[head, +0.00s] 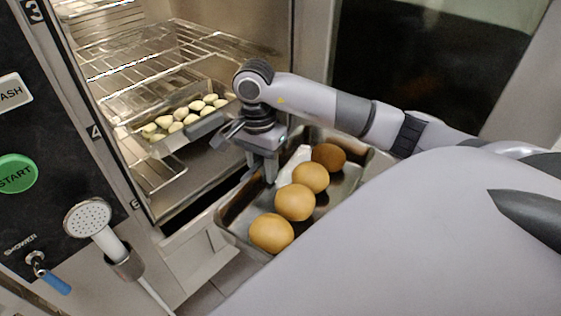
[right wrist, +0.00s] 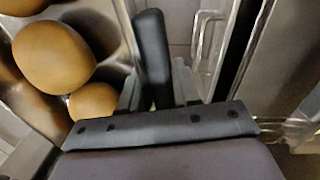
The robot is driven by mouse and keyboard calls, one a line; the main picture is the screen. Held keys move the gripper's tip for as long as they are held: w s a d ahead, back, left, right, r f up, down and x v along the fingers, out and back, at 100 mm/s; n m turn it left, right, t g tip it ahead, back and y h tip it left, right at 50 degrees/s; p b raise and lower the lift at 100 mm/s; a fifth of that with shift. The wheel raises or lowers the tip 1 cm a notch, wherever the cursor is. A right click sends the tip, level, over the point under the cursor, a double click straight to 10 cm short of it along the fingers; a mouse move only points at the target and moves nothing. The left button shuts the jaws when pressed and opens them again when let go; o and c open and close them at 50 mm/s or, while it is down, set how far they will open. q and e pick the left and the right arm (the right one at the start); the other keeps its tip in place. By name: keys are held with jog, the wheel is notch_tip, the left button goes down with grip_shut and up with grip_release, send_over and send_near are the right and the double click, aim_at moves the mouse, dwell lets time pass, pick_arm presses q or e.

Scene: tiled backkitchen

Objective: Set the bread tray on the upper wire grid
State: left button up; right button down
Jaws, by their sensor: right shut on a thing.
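The bread tray (head: 228,214) is a deep metal pan with several round brown rolls (head: 295,202) in a row. It is in front of the open oven, outside it. My right gripper (head: 267,172) is shut on the tray's oven-side wall. An upper wire grid (head: 165,50) spans the oven above a lower grid. The space over this upper grid looks empty. My left gripper is not in view.
A second tray (head: 205,127) with several pale pieces is in the oven below the upper grid. The oven's control panel (head: 45,120) and a shower head (head: 88,217) stand at the left. A dark glass panel (head: 430,60) is behind my arm.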

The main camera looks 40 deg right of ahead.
jog(key=a+r+n, duration=0.3)
jog(key=a+n, duration=0.2)
jog(key=a, duration=0.3)
jog(key=s+a+r+n, duration=0.1)
jog(key=a+r+n, duration=0.3)
jog(key=a, duration=0.4)
jog(key=a+r+n, duration=0.4)
jog(key=a+n, duration=0.2)
jog(key=a, duration=0.2)
jog(key=shift+s+a+t+h, duration=0.15)
jog(key=shift+t+h, duration=0.25)
